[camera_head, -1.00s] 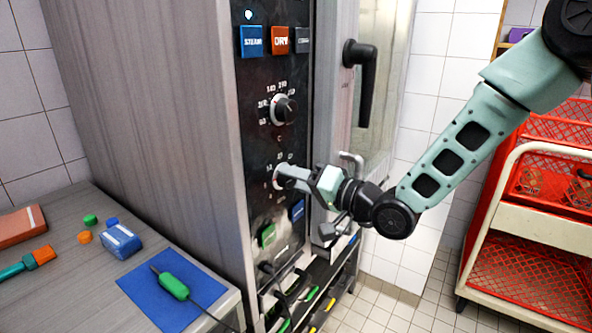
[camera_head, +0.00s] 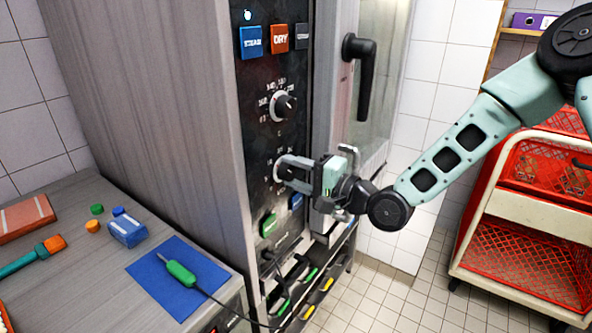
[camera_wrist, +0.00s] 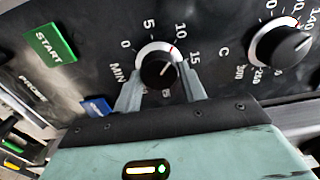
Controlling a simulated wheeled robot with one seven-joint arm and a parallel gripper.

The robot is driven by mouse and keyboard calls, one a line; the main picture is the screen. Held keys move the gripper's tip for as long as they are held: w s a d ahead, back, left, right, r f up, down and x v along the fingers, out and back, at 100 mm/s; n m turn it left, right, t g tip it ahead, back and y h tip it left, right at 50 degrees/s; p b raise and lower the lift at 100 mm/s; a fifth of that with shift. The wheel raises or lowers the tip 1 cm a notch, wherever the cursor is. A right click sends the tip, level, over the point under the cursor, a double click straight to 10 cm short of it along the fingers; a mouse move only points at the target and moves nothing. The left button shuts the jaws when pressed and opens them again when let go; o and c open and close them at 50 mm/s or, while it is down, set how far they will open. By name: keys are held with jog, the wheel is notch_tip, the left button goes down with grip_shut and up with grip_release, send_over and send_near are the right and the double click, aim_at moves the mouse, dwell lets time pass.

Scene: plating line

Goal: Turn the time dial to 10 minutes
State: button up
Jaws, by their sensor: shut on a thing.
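The time dial (camera_wrist: 158,65) is a black knob on a pale ring, with marks 0, 5, 10, 15 and MIN around it in the wrist view. A small red mark shows near its upper right edge, toward the 10. The exact pointer setting is hard to read. My gripper (camera_wrist: 160,78) has one finger on each side of the knob and is shut on it. In the head view my gripper (camera_head: 288,170) reaches the lower dial from the right and hides most of it.
The temperature dial (camera_head: 283,106) sits above, under the STEAM (camera_head: 251,41) and DRY (camera_head: 280,38) buttons. A green START button (camera_wrist: 50,43) is close by. The oven door handle (camera_head: 362,75) sticks out to the right. A counter (camera_head: 60,205) stands at the left, a red-basket trolley (camera_head: 520,235) at the right.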

dwell(0.4)
jog(key=o, duration=1)
jog(key=shift+c, duration=0.2)
jog(key=shift+d, duration=0.1)
jog(key=p+v, duration=0.8)
jog(key=v, duration=0.9)
jog(key=shift+p, duration=0.3)
jog(key=shift+s+d, duration=0.15)
jog(key=shift+f, duration=0.1)
